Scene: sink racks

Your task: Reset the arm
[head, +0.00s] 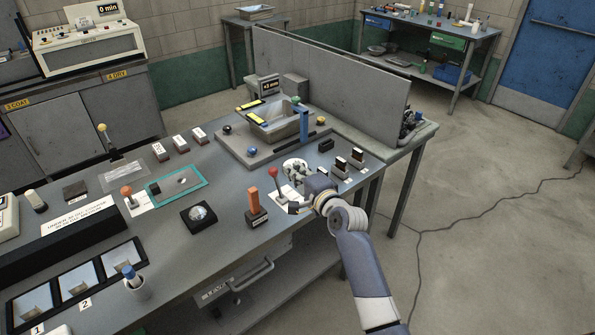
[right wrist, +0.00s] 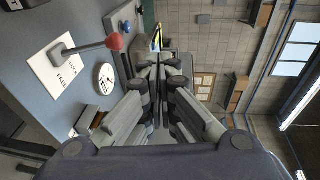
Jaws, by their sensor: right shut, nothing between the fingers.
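My right arm comes in from the lower right in the head view. Its gripper (head: 294,207) is over the table's right part, close to a red-knobbed lever (head: 275,180) on a white card. In the right wrist view the gripper (right wrist: 160,75) is shut and its fingers are empty. The lever (right wrist: 114,42) stands to the left of the fingers there, apart from them, and its card reads "LOCK" and "FREE". A round white dial (right wrist: 105,78) lies near the lever. My left gripper is not in view.
The grey table (head: 230,180) carries a basin (head: 275,118) with a blue upright, an orange block (head: 254,201), a round-lens block (head: 198,215) and small dark blocks (head: 340,167). A partition (head: 330,85) stands behind. Open floor (head: 470,180) lies to the right.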

